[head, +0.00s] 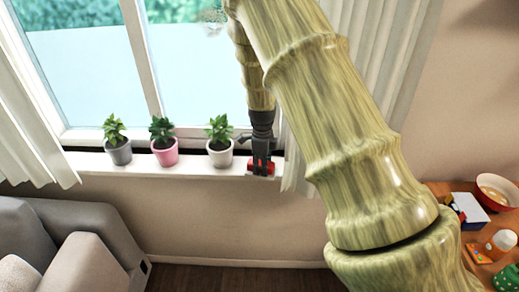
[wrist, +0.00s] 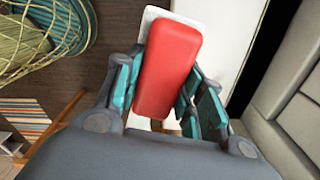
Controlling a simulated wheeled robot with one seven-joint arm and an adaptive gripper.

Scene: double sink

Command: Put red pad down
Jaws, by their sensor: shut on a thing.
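The red pad (wrist: 167,70) lies between the two fingers of my gripper (wrist: 163,88) in the wrist view. It is a rounded red block with a pale edge at its far end. In the head view my gripper (head: 262,155) points down at the right end of the white windowsill (head: 95,163), right of the white pot. The red pad (head: 262,170) shows there as small red patches at the fingertips, at sill level. My gripper is shut on the pad. I cannot tell whether the pad touches the sill.
Plants in a grey pot (head: 118,154), a pink pot (head: 165,155) and a white pot (head: 220,156) stand along the sill. A curtain (head: 300,165) hangs close right of my gripper. A grey sofa (head: 90,265) is below left. A cluttered wooden table (head: 475,240) is at right.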

